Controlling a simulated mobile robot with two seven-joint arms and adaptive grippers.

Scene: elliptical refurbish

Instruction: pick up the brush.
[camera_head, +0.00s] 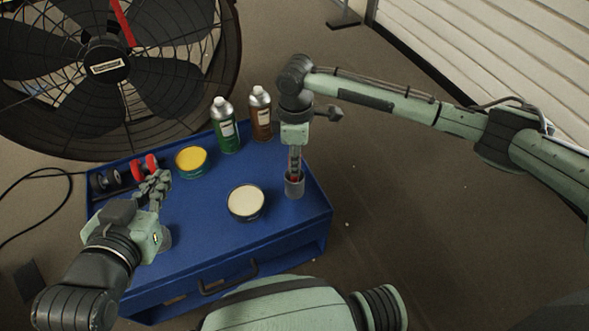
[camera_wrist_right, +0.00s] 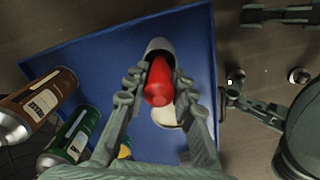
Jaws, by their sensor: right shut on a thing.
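The brush shows as a thick red handle (camera_wrist_right: 159,82) in the right wrist view, standing in a grey metal cup (camera_wrist_right: 158,46). Its bristle end is hidden. My right gripper (camera_head: 295,168) points down over this cup (camera_head: 294,187) at the right side of the blue tool chest. Its fingers lie on both sides of the red handle and are shut on it. In the head view only a bit of red shows between the fingers. My left gripper (camera_head: 155,183) is over the left part of the chest, apart from the brush; its finger opening is unclear.
On the blue chest (camera_head: 215,240) stand an open cream can (camera_head: 246,202), a yellow can (camera_head: 191,161), a green bottle (camera_head: 225,125) and a brown bottle (camera_head: 261,114). A red-handled thing (camera_head: 145,166) lies near my left gripper. A large fan (camera_head: 105,70) stands behind. Floor at right is clear.

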